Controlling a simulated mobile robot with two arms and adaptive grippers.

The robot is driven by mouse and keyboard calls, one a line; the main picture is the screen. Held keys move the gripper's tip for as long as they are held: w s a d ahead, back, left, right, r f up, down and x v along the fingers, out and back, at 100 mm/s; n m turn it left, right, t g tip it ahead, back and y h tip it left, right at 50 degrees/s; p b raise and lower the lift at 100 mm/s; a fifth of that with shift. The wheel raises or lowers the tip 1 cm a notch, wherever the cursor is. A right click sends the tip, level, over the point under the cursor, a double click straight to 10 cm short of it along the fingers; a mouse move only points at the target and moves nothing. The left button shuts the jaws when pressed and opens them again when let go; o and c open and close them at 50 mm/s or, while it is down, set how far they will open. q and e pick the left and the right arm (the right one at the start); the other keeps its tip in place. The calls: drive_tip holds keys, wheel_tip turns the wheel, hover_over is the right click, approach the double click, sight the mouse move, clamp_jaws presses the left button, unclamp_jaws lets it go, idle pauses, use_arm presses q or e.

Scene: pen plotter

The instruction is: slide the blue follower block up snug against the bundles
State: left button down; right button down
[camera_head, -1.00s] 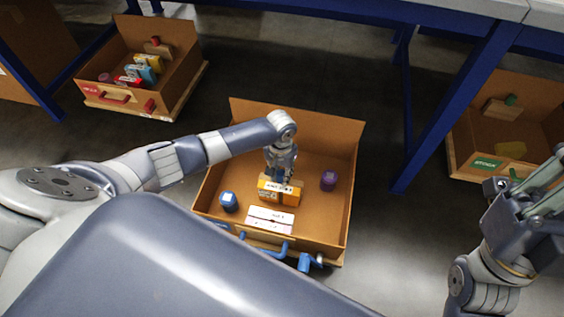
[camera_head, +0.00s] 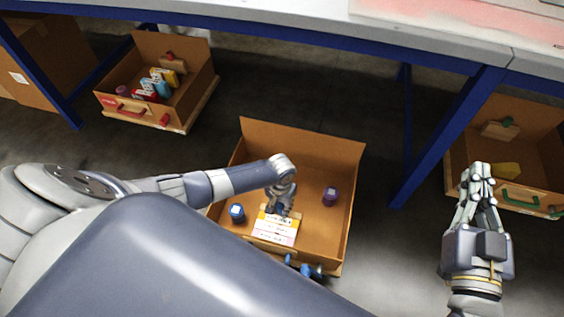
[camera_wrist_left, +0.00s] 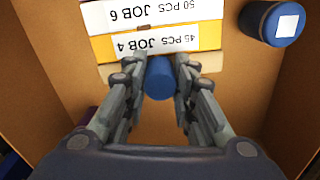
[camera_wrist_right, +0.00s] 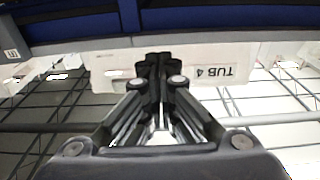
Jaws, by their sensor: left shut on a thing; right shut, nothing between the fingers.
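The blue follower block shows in the left wrist view as a light wooden block (camera_wrist_left: 209,62) with a round blue knob (camera_wrist_left: 159,78). My left gripper (camera_wrist_left: 160,75) is shut on the knob. The block lies against the yellow JOB 4 bundle (camera_wrist_left: 158,42), with no clear gap between them. The white JOB 6 bundle (camera_wrist_left: 150,13) is close against the yellow one. In the head view my left gripper (camera_head: 281,209) is just behind the bundles, partly hiding the block. My right gripper (camera_head: 477,172) is shut and empty, away at the right.
The open cardboard drawer (camera_head: 310,136) holds a blue pot (camera_head: 237,213) left of the bundles and a purple pot (camera_head: 330,196) to the right. A red-handled box (camera_head: 187,115) stands back left, a green-handled box (camera_head: 525,198) at right. A blue table leg (camera_head: 440,143) stands between.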

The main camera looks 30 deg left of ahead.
use_arm(q)
drive_tip(key=shift+s+d, duration=0.25)
drive_tip(key=shift+s, duration=0.3)
use_arm(e)
drive_tip(key=f, duration=0.1)
drive_tip(key=f+g, duration=0.1)
drive_tip(key=f, duration=0.1)
drive_tip(key=shift+s+d+f+g+h, duration=0.1)
drive_tip(key=shift+d+f+g+h, duration=0.2)
drive_tip(key=shift+f+g+h, duration=0.1)
drive_tip(key=shift+r, duration=0.1)
use_arm(q)
drive_tip(key=c, duration=1.3)
unclamp_jaws()
drive_tip(key=shift+a, duration=0.1)
drive_tip(key=shift+w+r, duration=0.1)
drive_tip(key=shift+r, duration=0.3)
wheel_tip(320, 180, up, 11)
drive_tip(key=shift+r, duration=0.1)
